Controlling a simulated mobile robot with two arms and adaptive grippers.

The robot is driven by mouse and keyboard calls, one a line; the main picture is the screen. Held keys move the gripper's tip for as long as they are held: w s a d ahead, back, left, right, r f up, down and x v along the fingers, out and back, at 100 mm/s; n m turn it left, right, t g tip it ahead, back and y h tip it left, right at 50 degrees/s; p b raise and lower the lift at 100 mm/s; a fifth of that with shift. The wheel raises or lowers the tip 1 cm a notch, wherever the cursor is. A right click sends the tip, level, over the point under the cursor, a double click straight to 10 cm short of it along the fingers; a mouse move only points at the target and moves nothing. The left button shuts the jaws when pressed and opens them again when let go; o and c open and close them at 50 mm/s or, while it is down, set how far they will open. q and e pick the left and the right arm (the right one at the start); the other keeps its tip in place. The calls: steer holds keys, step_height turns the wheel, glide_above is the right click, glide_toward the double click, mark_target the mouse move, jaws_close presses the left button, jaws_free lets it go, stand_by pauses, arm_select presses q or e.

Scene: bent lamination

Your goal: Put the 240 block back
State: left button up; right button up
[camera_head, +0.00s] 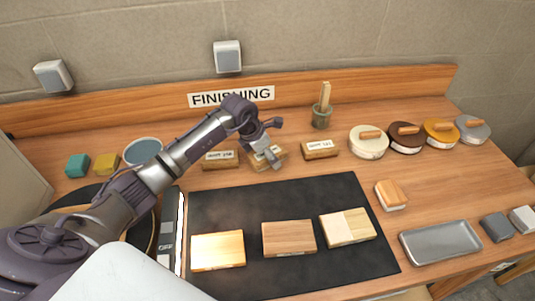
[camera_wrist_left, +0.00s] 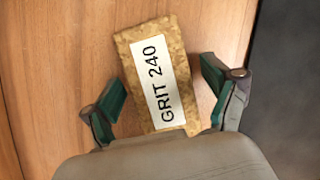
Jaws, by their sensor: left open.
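The 240 block (camera_wrist_left: 158,75), a tan cork-like block with a white "GRIT 240" label, lies on the wooden bench, slightly turned between my fingers in the left wrist view. In the head view the 240 block (camera_head: 259,163) is partly hidden by my left gripper (camera_head: 268,155), in the row behind the dark mat. My left gripper (camera_wrist_left: 163,92) is open, its green-padded fingers on either side of the block. My right gripper is not in view.
Similar labelled blocks sit left (camera_head: 220,160) and right (camera_head: 320,150) of it. The dark mat (camera_head: 290,203) carries three wood pieces.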

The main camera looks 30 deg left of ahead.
arm_select(q)
steer(key=shift+r, duration=0.25)
steer(key=b+v, duration=0.2)
steer(key=v, duration=0.8)
steer(key=shift+s+a+r, duration=0.15)
steer(key=shift+r, duration=0.05)
steer(key=shift+s+r, duration=0.2)
steer(key=shift+r, duration=0.35)
